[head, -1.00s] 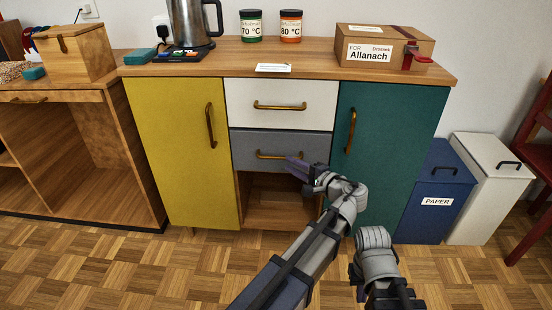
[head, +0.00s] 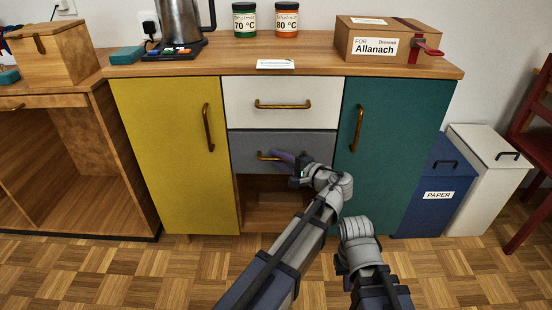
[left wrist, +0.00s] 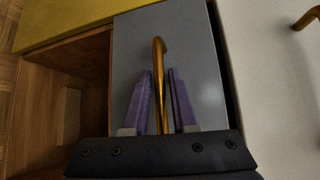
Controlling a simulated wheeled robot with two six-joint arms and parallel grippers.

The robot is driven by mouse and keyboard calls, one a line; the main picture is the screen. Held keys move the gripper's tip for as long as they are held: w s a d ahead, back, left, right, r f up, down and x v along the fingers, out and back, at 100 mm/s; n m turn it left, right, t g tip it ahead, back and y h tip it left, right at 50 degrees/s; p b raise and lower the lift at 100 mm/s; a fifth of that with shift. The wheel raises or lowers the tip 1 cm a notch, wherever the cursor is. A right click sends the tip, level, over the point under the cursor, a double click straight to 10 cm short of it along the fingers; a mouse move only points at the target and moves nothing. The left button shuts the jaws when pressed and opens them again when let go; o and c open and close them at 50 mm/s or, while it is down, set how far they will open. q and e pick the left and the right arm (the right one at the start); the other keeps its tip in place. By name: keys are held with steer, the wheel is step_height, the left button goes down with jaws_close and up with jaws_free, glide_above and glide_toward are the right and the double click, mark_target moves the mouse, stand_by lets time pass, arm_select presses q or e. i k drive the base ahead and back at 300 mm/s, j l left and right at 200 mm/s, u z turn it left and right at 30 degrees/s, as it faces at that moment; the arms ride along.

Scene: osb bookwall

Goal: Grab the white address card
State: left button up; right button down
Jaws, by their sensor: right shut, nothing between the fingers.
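A small white card (head: 275,64) with dark print, too small to read, lies near the front edge of the wooden counter, above the white drawer. My left gripper (head: 279,157) is at the grey drawer's brass handle, below the card and away from it. In the left wrist view its two purple fingers (left wrist: 159,88) stand apart on either side of the brass handle (left wrist: 158,60), with gaps visible. My right arm (head: 362,255) shows at the lower right, but its fingers are not visible.
On the counter (head: 225,60) stand a kettle (head: 174,22), a green jar (head: 244,20), an orange jar (head: 286,20) and a cardboard box (head: 385,42) labelled Allanach. The counter around the card is clear.

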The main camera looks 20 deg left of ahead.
mark_target(288, 63)
steer(key=k+l, duration=0.15)
steer(key=k, duration=0.15)
steer(key=k+l, duration=0.15)
steer(key=k, duration=0.2)
steer(key=k+l, duration=0.1)
steer(key=l, duration=0.25)
